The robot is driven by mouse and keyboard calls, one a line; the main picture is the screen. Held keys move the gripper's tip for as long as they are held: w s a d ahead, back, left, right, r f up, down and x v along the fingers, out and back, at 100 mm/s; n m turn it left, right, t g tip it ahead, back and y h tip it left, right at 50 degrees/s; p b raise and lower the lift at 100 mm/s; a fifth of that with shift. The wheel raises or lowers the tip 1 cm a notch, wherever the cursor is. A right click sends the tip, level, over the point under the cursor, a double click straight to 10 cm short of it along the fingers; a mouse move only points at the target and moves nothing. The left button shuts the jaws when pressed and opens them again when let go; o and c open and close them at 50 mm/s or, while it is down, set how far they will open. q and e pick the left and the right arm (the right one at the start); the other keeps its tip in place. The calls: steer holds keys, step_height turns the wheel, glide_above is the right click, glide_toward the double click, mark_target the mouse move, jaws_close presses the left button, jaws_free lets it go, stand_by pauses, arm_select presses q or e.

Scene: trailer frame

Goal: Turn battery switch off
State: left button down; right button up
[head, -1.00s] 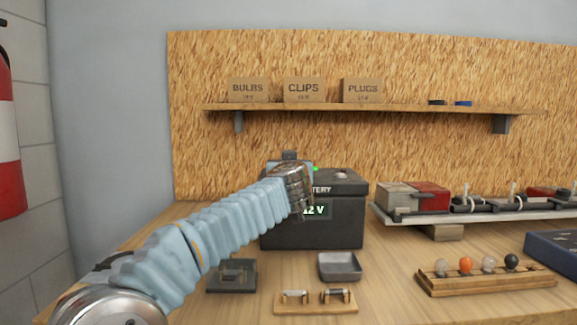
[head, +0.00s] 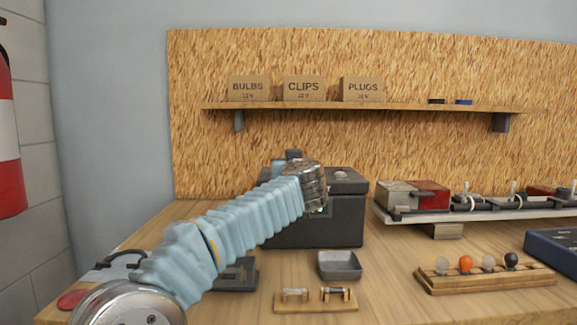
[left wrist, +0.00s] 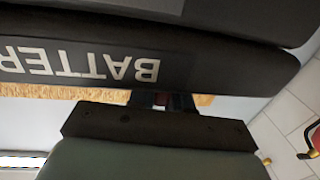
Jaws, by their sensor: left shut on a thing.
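The dark battery box (head: 345,215) stands on the bench below the shelf. My left arm reaches across its front left part and hides much of its front and its label. In the left wrist view the box (left wrist: 215,65) fills the top, with its white lettering upside down. My left gripper (left wrist: 160,101) is close to the box, its fingers shut on a small part with a bit of red showing between them. This looks like the battery switch, but most of it is hidden. In the head view the fingertips are hidden behind my wrist. My right gripper is not in view.
A small grey tray (head: 340,265) and a wooden fuse holder (head: 315,301) lie in front of the box. A bulb rack (head: 485,279) and a trailer frame (head: 475,215) are to the right. A red disc (head: 72,299) lies at the left. A shelf (head: 375,107) runs above.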

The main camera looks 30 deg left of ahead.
arm_select(q)
steer(key=n+g+y, duration=0.3)
steer(key=shift+w+d, duration=0.1)
steer(key=shift+n+g+y, duration=1.3)
steer(key=shift+n+g, duration=0.2)
steer(key=shift+g, duration=0.7)
steer(key=c, duration=1.1)
jaws_free()
steer(key=shift+c, duration=0.2)
steer(key=b+v, duration=0.1)
steer(key=v, duration=1.2)
steer(key=shift+d, duration=0.35)
